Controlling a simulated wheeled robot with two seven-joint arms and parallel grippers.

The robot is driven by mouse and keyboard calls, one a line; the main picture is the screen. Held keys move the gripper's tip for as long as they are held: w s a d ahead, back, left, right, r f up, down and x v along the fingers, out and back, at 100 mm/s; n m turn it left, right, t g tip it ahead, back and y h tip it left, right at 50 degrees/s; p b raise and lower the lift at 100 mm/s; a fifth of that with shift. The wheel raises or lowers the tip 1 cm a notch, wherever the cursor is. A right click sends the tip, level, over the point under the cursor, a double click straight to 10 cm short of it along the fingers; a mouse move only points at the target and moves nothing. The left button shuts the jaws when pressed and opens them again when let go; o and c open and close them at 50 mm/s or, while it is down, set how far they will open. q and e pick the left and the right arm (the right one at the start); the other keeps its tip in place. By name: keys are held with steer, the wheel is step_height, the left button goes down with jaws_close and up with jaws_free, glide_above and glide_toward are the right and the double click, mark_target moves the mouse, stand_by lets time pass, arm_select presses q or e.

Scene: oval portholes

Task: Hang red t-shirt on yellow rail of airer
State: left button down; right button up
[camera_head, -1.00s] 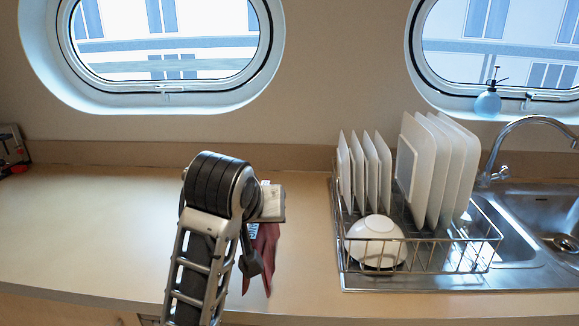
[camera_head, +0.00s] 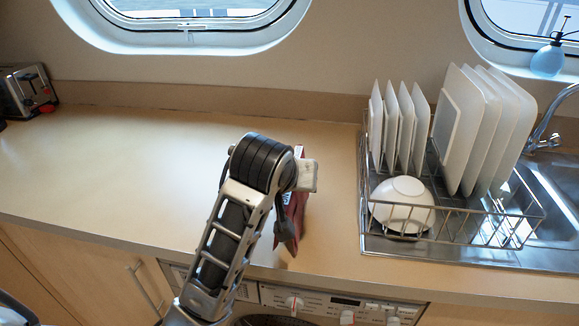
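A red cloth (camera_head: 290,222), which looks like the t-shirt, shows as a narrow strip behind my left gripper, near the counter's front edge. A bit of red with white shows above the gripper too. Most of it is hidden by my arm, so I cannot tell whether it lies on the counter or hangs from the gripper. My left gripper (camera_head: 307,176) is over the counter at the cloth. Its fingertips are mostly hidden and I cannot tell whether they are shut on the cloth. My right gripper, the airer and its yellow rail are not in view.
A metal dish rack (camera_head: 460,238) with plates and a white bowl (camera_head: 402,204) stands right of the gripper, beside the sink (camera_head: 555,190). A toaster (camera_head: 27,90) is at far left. The counter (camera_head: 110,165) between is clear. A washing machine front (camera_head: 330,302) shows below.

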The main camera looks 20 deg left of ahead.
arm_select(q)
steer(key=shift+f, duration=0.45)
steer(key=c, duration=1.1)
jaws_free()
